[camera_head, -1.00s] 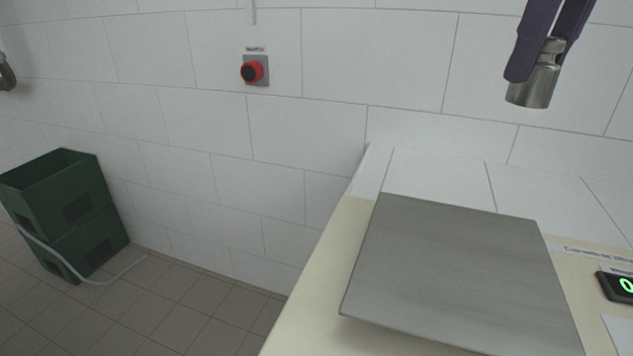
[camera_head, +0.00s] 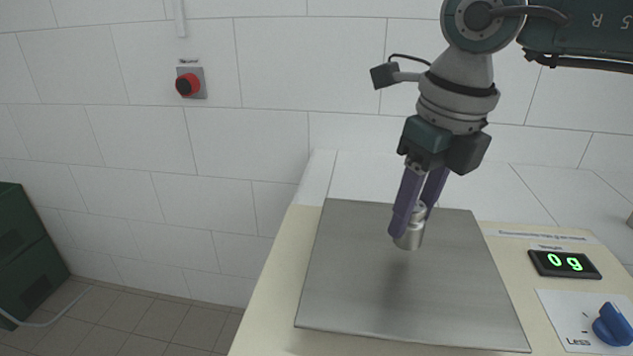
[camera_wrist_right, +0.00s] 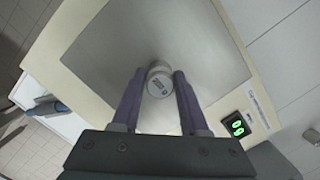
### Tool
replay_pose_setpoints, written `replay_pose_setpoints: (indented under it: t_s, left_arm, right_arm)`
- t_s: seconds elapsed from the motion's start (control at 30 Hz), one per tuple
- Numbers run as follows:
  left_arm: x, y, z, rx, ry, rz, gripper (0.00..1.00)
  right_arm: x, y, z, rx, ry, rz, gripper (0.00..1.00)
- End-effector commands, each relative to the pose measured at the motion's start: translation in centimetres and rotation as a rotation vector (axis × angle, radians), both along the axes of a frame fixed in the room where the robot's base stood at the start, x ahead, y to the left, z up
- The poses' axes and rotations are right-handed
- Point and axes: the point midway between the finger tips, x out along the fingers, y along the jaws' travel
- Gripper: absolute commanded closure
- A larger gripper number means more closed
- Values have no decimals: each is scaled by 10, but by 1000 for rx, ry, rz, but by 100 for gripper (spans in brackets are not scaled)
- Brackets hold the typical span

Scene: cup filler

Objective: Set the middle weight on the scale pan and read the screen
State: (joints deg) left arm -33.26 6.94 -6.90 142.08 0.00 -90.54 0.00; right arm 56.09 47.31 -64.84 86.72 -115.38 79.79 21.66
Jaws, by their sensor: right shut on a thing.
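My right gripper (camera_head: 420,208) is shut on a small silvery metal weight (camera_head: 410,237) and holds it above the grey scale pan (camera_head: 350,290). A soft shadow lies on the pan below the weight, which looks apart from it. In the right wrist view the weight (camera_wrist_right: 159,83) shows its round top between the purple fingers, over the pan (camera_wrist_right: 120,40). The screen (camera_head: 565,263) to the right of the pan reads "0 g" in green; it also shows in the right wrist view (camera_wrist_right: 237,124). My left gripper is not in view.
A blue knob (camera_head: 612,325) on a white plate marked "Less" is at the lower right. A red button (camera_head: 188,84) is on the tiled wall behind. Green crates (camera_head: 25,255) stand on the floor at the left. The rest of the pan is clear.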

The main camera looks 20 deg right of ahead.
Motion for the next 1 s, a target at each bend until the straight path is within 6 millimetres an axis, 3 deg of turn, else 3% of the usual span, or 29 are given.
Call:
replay_pose_setpoints:
  t_s: [0.17, 0.53, 0.57, 0.8, 1.0]
  left_arm:
    - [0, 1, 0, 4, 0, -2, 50]
    - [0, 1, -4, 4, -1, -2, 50]
    - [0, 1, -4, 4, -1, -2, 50]
    - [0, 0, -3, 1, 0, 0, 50]
    - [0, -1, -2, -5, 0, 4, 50]
  right_arm:
    - [0, 0, -22, 0, 0, 1, 100]
    - [0, 0, -27, 0, -1, 0, 100]
    - [0, 0, -27, 0, 0, 0, 55]
    - [0, 0, -26, 0, 0, 0, 28]
    - [0, 0, -25, 0, 0, 0, 26]
